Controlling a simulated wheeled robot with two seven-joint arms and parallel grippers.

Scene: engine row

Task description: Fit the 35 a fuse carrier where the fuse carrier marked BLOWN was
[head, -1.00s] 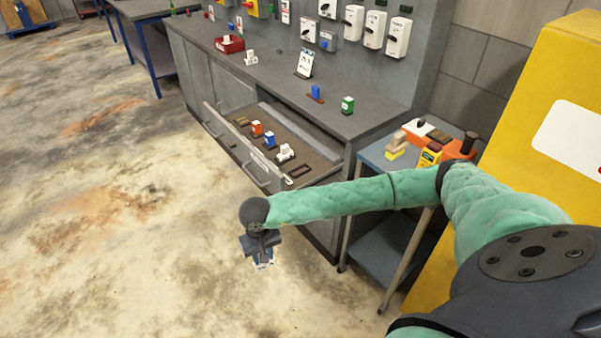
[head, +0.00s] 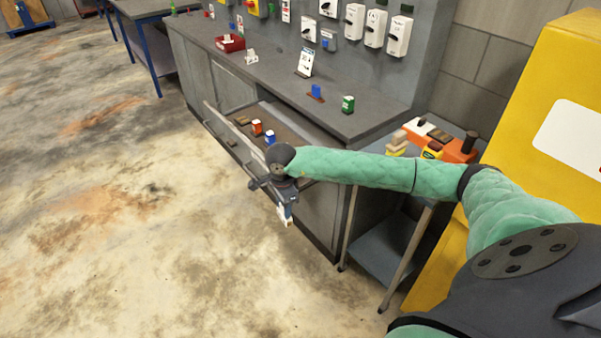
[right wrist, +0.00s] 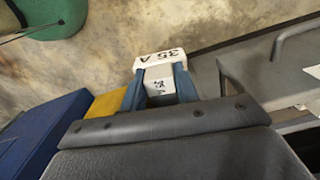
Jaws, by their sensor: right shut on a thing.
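My right gripper (head: 285,205) is shut on a white fuse carrier (head: 287,216), held in front of the open drawer (head: 216,122) and pointing down. In the right wrist view the carrier (right wrist: 160,62) reads "35 A" and sits between the blue fingers of my right gripper (right wrist: 160,85). An orange carrier (head: 256,128) and a blue carrier (head: 270,137) stand in the drawer. The gripper and wrist hide the drawer's near end. Several white fuse holders (head: 354,23) hang on the back panel. I cannot read a BLOWN mark. My left gripper is not in view.
The grey bench (head: 270,80) bears a red bin (head: 230,43), a white part (head: 252,57), a sign card (head: 305,62), a blue carrier (head: 316,91) and a green carrier (head: 348,104). A trolley (head: 380,157) and yellow cabinet (head: 530,110) stand right. Floor at left is free.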

